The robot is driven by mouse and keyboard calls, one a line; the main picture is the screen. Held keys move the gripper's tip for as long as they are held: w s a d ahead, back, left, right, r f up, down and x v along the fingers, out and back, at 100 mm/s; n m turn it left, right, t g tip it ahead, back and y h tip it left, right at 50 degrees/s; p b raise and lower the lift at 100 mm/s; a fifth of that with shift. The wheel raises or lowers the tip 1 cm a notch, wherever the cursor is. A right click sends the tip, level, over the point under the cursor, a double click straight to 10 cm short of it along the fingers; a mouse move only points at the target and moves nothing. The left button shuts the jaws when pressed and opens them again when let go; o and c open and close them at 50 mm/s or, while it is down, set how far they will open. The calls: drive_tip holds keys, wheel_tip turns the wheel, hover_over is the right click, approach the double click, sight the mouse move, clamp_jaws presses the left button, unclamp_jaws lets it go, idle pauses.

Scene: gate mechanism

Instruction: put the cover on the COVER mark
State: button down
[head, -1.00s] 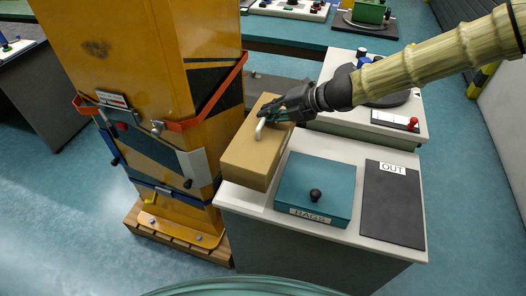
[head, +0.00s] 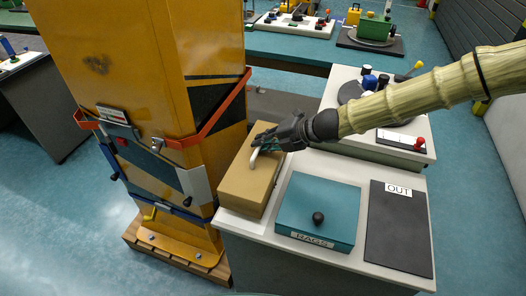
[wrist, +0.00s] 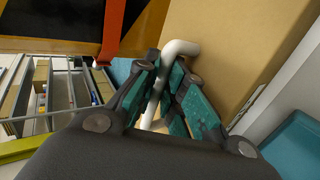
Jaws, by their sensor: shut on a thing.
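The cover is a tan box (head: 246,183) with a white bent handle (head: 264,149) on top. It is at the left end of the white-topped counter (head: 300,254), left of the teal RAGS box. My gripper (head: 266,138) is above the cover, its fingers closed around the handle. In the wrist view, the teal finger pads (wrist: 168,95) lie on both sides of the white handle (wrist: 175,48), with the tan cover behind. I cannot tell whether the cover's underside touches the counter. I cannot read a COVER mark; a pale label edge (wrist: 248,107) shows beside the cover.
The teal RAGS box (head: 318,208) with a black knob stands close on the right. A dark OUT mat (head: 398,230) lies farther right, bare. The tall yellow cabinet (head: 135,70) with its red bar (head: 215,112) stands close on the left.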

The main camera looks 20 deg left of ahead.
drive_tip(key=shift+f, duration=2)
drive_tip(key=c, duration=1.5)
unclamp_jaws()
drive_tip(key=v, duration=1.2)
drive_tip(key=shift+r, duration=0.2)
